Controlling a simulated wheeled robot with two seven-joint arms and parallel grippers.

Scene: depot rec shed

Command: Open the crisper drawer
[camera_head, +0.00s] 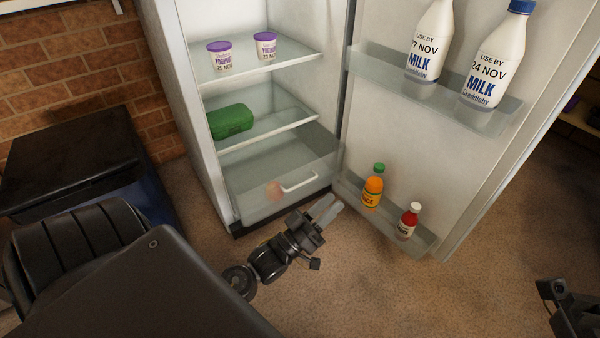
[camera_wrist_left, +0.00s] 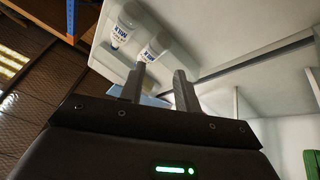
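The crisper drawer (camera_head: 252,207) is a clear bin at the bottom of the open fridge, with a pale bar handle (camera_head: 299,181) on its front. It looks pushed in, and a blurry orange-pink item (camera_head: 273,189) shows through it. My left gripper (camera_head: 329,208) is low in front of the fridge, right of and below the handle and apart from it. Its two fingers are spread and look empty; they also show apart in the left wrist view (camera_wrist_left: 160,85). My right gripper (camera_head: 578,315) is only partly in view at the lower right, its fingers not visible.
The fridge door (camera_head: 400,135) stands open to the right, with milk bottles (camera_head: 430,45) above and a juice bottle (camera_head: 373,188) and a red sauce bottle (camera_head: 408,221) on its low shelf. Yoghurt pots (camera_head: 219,57) and a green box (camera_head: 230,121) sit on shelves. A dark-lidded bin (camera_head: 70,160) stands left.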

